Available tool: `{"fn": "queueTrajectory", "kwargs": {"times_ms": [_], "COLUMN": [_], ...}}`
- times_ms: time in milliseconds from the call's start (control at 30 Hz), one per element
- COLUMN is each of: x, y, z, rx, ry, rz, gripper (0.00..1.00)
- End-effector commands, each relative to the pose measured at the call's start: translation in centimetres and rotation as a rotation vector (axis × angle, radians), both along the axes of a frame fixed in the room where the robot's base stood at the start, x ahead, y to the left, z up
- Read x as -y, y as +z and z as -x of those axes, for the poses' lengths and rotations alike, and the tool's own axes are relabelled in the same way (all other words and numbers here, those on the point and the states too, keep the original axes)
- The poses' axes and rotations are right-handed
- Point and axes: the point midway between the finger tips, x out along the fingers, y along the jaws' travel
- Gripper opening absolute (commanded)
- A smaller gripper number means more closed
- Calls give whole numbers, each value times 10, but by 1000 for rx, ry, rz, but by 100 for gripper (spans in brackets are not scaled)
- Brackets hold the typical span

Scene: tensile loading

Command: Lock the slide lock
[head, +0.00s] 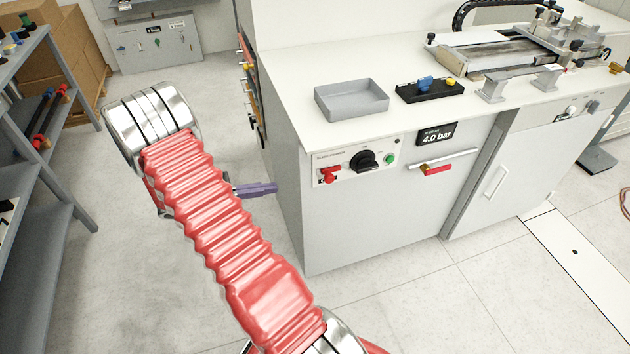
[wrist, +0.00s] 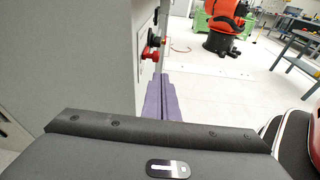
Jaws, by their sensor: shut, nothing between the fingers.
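A red handle (head: 329,174) sits at the left of the control panel on the white cabinet's front. It also shows in the wrist view (wrist: 150,53). I cannot tell for certain whether it is the slide lock; a red lever (head: 437,169) on a silver bar sits farther right on the same front. My gripper (head: 268,188) has purple fingers, shut and empty, left of the cabinet and apart from the red handle. In the wrist view the fingers (wrist: 168,108) lie close together, below the handle and beside the cabinet front.
A black rotary knob (head: 366,160) and a green button (head: 390,158) are beside the handle. A 4.0 bar display (head: 437,134) sits above the red lever. A grey tray (head: 351,97) stands on the cabinet top. A grey shelf (head: 40,130) is at the left. The floor before the cabinet is clear.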

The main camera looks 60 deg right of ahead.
Motion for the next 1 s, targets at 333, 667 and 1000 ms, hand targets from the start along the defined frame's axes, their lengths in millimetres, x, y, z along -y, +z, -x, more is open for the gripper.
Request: {"fn": "queueTrajectory", "kwargs": {"times_ms": [333, 667, 1000], "x": [15, 17, 44], "y": [-20, -20, -26], "z": [3, 4, 29], "rx": [-86, -84, -85], "ry": [25, 24, 21], "rz": [13, 13, 12], "gripper": [0, 0, 0]}}
